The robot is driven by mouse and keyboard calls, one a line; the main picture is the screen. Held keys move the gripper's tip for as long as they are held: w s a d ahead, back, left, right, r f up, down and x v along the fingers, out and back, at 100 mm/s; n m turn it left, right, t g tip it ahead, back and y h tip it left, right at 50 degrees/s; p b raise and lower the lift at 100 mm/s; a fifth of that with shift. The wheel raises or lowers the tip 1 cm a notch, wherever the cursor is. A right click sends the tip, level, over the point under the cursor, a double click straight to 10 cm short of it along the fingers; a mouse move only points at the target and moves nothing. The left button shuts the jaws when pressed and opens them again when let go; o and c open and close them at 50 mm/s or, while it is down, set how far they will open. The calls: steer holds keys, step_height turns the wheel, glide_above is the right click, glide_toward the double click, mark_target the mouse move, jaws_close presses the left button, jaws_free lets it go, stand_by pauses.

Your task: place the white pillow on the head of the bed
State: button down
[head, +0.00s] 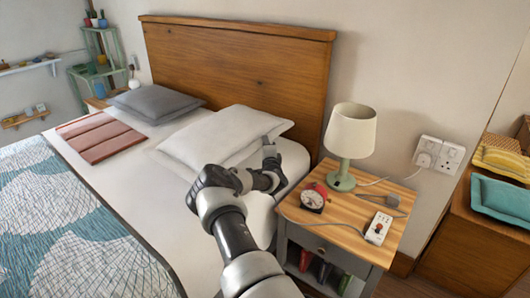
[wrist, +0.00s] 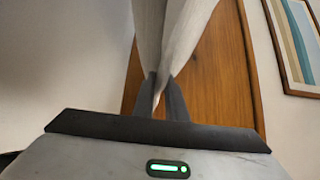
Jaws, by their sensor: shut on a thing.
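The white pillow (head: 220,135) lies at the head of the bed (head: 128,185), on the right side near the wooden headboard (head: 240,65). My gripper (head: 269,158) is at the pillow's right side. In the wrist view my gripper (wrist: 163,97) is shut on a pinched fold of the white pillow (wrist: 165,45). The fabric rises from between the fingers, with wood behind it. My arm hides part of the bed's right side in the head view.
A grey pillow (head: 155,102) and a folded pink cloth (head: 100,137) lie to the left on the bed.

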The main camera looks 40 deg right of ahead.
steer(key=shift+w+d, duration=0.15)
steer(key=shift+w, duration=0.1)
steer(key=f, duration=0.1)
steer(key=f+b, duration=0.2)
steer(key=shift+w+d+f, duration=0.1)
steer(key=shift+w+d, duration=0.1)
steer(key=shift+w, duration=0.1)
steer(key=shift+a+f+b, duration=0.1)
steer(key=shift+f+b, duration=0.35)
steer(key=shift+f, duration=0.1)
steer(key=shift+s, duration=0.1)
steer(key=c, duration=1.8)
jaws_free()
steer(key=shift+f, duration=0.3)
